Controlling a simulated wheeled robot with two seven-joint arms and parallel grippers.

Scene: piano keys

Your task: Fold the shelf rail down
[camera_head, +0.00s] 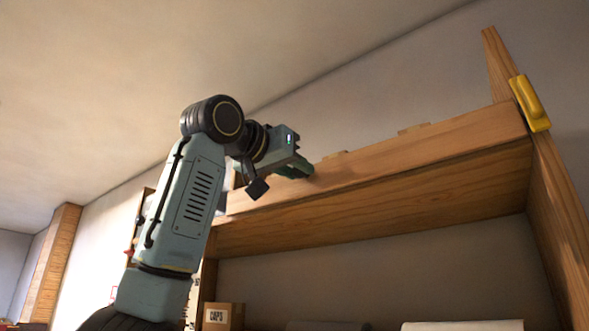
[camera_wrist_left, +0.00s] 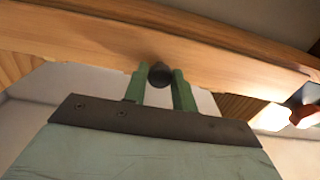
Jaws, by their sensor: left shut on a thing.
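The shelf rail (camera_head: 420,155) is a long wooden board standing up along the front edge of the high shelf. In the left wrist view the rail (camera_wrist_left: 85,38) crosses the top of the picture, with a small dark round knob (camera_wrist_left: 160,75) on its face. My left gripper (camera_head: 302,169) is at the rail's face, toward its left part. In the left wrist view its green fingers (camera_wrist_left: 159,82) are on both sides of the knob, shut on it. In the head view the fingers hide the knob. My right gripper is not in view.
A yellow latch-like piece (camera_head: 531,103) sits on the right wooden upright (camera_head: 560,205), by the rail's end. Below the shelf stands a cardboard box (camera_head: 222,316) marked "CAPS". A red and grey object (camera_wrist_left: 305,114) shows at the right of the wrist view. Space before the rail looks clear.

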